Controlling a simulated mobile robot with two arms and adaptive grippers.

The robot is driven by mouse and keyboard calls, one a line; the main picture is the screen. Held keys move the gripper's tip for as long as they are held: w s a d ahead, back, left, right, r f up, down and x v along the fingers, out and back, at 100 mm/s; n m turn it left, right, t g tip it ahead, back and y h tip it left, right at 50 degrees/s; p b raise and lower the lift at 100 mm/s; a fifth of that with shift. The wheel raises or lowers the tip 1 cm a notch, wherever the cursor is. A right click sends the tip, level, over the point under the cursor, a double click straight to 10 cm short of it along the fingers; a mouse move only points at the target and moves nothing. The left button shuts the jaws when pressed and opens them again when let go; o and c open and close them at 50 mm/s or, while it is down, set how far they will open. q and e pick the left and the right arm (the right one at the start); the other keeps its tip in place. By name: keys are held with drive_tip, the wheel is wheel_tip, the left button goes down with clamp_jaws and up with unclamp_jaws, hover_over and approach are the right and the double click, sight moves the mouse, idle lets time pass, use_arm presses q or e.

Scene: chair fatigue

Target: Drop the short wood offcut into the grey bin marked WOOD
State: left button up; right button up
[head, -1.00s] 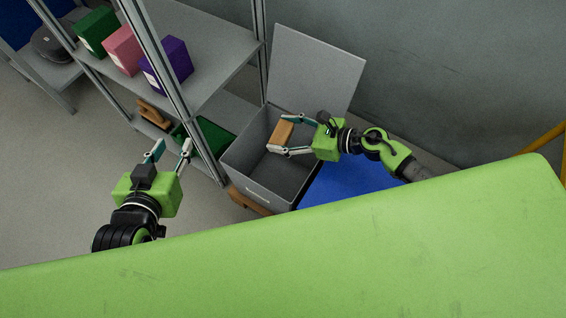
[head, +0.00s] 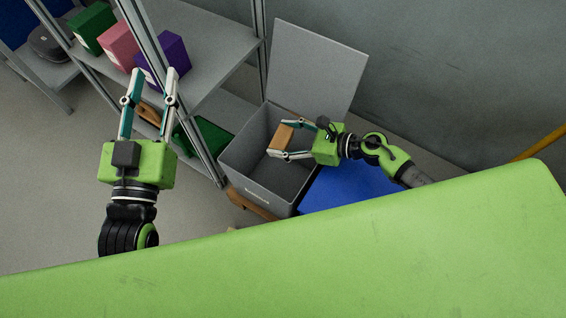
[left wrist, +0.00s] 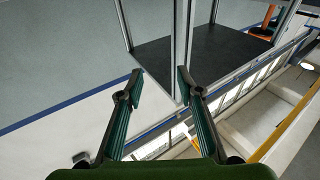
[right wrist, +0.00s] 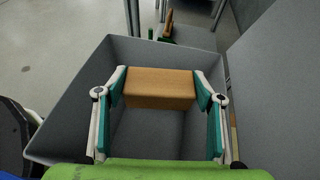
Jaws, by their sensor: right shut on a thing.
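The short wood offcut (head: 281,138) is a light brown block. My right gripper (head: 276,142) is shut on it and holds it over the open grey bin (head: 240,183). In the right wrist view the offcut (right wrist: 160,84) is pinched at its two ends between the fingertips, with the bin's grey floor below it. The bin's lid (head: 317,72) stands open at the back. A small label on the bin's front is too small to read. My left gripper (head: 151,76) is open and empty, raised in front of the shelf rack, its fingers apart.
A metal shelf rack (head: 228,72) stands left of the bin, with green, pink and purple boxes (head: 174,62) on it. A blue surface (head: 345,187) lies right of the bin. A brown wooden piece (head: 250,203) shows under the bin's front. Floor at left is clear.

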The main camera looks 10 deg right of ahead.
use_arm(q)
drive_tip(key=shift+s+d+r+t, duration=0.15)
drive_tip(key=shift+r+t, duration=0.2)
drive_tip(key=shift+r, duration=0.25)
drive_tip(key=shift+s+a+r+t, duration=0.15)
drive_tip(key=shift+r+t, duration=0.2)
drive_tip(key=shift+r, duration=0.25)
use_arm(e)
drive_tip(key=shift+f, duration=0.3)
use_arm(q)
drive_tip(key=shift+d, duration=0.1)
use_arm(e)
drive_tip(key=o, duration=1.2)
drive_tip(key=v, duration=0.7)
drive_tip(key=shift+s+d, duration=0.15)
drive_tip(key=shift+d, duration=0.05)
drive_tip(key=shift+a, duration=0.1)
